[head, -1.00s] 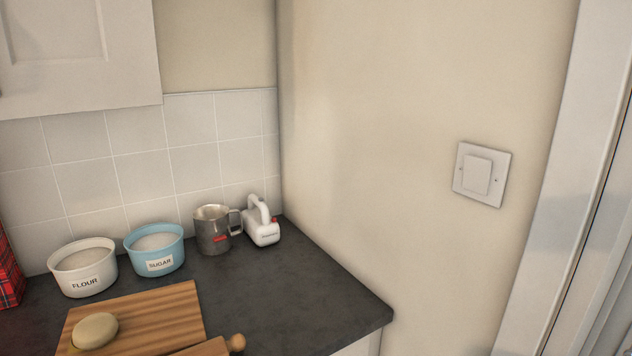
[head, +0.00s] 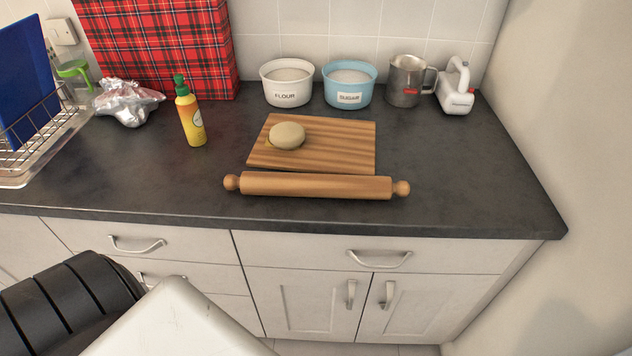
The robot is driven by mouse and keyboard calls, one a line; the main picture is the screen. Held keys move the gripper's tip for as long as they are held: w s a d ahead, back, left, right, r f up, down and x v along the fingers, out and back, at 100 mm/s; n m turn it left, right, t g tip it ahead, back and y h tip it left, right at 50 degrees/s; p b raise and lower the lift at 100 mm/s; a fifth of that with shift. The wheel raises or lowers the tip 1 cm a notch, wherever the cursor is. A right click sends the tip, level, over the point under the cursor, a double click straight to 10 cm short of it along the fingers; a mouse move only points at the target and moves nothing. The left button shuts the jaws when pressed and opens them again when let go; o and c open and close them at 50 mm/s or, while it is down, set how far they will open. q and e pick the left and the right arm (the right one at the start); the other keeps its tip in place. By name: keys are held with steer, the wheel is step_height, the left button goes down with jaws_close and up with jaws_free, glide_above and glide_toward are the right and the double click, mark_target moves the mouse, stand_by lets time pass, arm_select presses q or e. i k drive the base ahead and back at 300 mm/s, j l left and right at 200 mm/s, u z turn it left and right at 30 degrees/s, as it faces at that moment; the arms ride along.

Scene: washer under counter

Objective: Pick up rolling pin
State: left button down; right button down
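The wooden rolling pin (head: 316,186) lies on the dark worktop, lengthwise from left to right, near the front edge. It has a rounded knob handle at each end. It sits just in front of a striped wooden board (head: 335,148) with a pale dough ball (head: 287,135) on it. I cannot tell whether the pin touches the board. Neither of my grippers is in view. Parts of my own body show at the lower left, below the counter edge, apart from the pin.
Flour (head: 287,85) and sugar (head: 348,88) bowls, a metal jug (head: 405,80) and a white hand mixer (head: 456,90) stand behind. A yellow bottle (head: 190,118), crumpled foil (head: 128,102) and dish rack (head: 40,140) are left. The worktop (head: 480,190) right of the pin is clear.

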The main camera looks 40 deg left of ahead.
mark_target(251, 183)
steer(key=u, duration=1.25)
